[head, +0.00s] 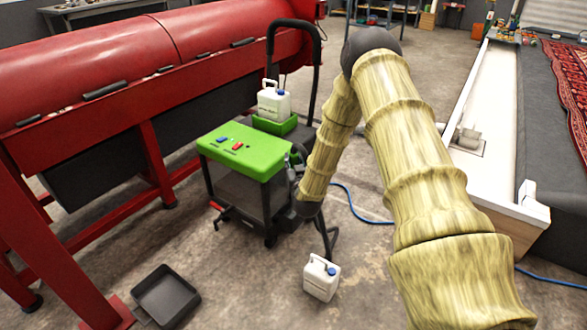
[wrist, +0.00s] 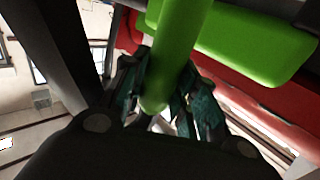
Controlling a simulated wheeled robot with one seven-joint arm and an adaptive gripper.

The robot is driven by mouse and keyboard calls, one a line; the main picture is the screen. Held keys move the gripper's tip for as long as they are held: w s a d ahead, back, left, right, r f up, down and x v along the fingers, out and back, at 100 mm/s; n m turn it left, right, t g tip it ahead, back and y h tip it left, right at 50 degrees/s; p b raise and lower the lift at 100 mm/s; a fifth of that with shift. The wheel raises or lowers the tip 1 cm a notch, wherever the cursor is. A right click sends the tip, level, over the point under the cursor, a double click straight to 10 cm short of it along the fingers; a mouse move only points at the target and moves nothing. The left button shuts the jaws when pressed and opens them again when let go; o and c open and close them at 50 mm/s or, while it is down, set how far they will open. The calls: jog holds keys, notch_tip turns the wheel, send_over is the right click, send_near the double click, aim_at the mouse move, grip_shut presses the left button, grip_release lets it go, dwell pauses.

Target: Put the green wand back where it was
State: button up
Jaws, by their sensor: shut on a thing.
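The green wand (wrist: 178,45) runs down through the wrist view as a thick bright green bar, with its rounded end between the fingers. My gripper (wrist: 168,95) is shut on it, with dark teal finger pads on both sides. In the head view my gripper (head: 296,163) is at the right side of the green-topped cart (head: 243,152), close to its top edge. The wand cannot be made out there. In the wrist view a green panel, seemingly the cart's (wrist: 262,52), lies behind the wand; I cannot tell whether they touch.
A white canister (head: 273,104) sits in the cart's green tray (head: 275,125). Another white canister (head: 321,279) and a black tray (head: 165,296) are on the floor. A red machine (head: 180,40) stands left. A blue hose (head: 358,207) lies right of the cart.

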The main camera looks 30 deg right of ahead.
notch_tip(320, 180, down, 2)
jog(key=shift+f, duration=0.1)
jog(key=o, duration=1)
